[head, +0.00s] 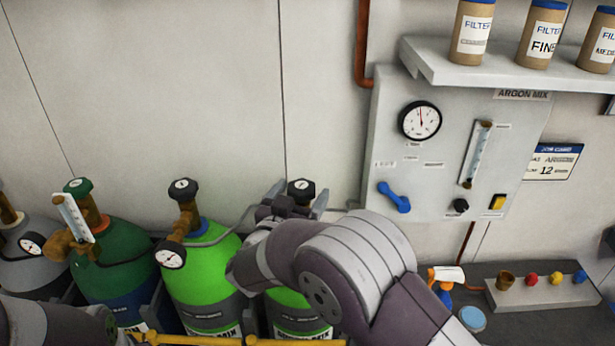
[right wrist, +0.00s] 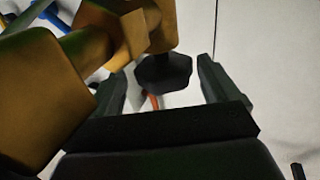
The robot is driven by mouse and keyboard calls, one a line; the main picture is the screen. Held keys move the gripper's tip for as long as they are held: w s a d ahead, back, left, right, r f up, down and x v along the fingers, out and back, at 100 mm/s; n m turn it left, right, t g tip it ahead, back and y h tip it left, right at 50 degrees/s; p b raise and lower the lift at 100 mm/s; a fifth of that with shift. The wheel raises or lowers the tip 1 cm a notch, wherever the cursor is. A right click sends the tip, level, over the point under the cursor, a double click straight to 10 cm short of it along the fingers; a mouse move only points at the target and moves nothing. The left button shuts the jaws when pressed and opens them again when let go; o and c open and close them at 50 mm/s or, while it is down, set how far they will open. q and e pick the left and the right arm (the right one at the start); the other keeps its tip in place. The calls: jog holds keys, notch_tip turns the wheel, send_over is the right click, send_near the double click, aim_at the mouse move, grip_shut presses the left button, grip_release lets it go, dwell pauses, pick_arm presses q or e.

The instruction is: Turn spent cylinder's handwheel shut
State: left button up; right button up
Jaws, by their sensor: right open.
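Two bright green cylinders stand against the wall. The right one (head: 297,320) is partly hidden by my right arm; its black handwheel (head: 301,188) shows above my right gripper (head: 298,200). The gripper is open, with one finger on each side of this handwheel. In the right wrist view the dark handwheel (right wrist: 163,73) lies between the fingers, with gaps on both sides. The brass valve (right wrist: 150,25) is beside it. The left bright green cylinder (head: 205,285) has its own black handwheel (head: 183,190) and a gauge (head: 171,255). Which cylinder is spent cannot be told. My left gripper is out of view.
A dark green cylinder (head: 115,265) and a grey cylinder (head: 30,250) stand at the left. A yellow bar (head: 230,341) runs along the front. A panel (head: 395,110) with gauge and blue lever (head: 394,198) is to the right, under a shelf (head: 440,65).

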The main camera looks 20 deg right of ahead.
aim_at(307, 181)
jog(key=w, duration=0.1)
jog(key=w+d+p, duration=0.1)
jog(key=w, duration=0.1)
jog(key=shift+d, duration=0.15)
jog(key=shift+w+d, duration=0.15)
jog(key=shift+w, duration=0.05)
jog(key=shift+d, duration=0.2)
jog(key=c, duration=1)
jog(key=shift+h, duration=0.3)
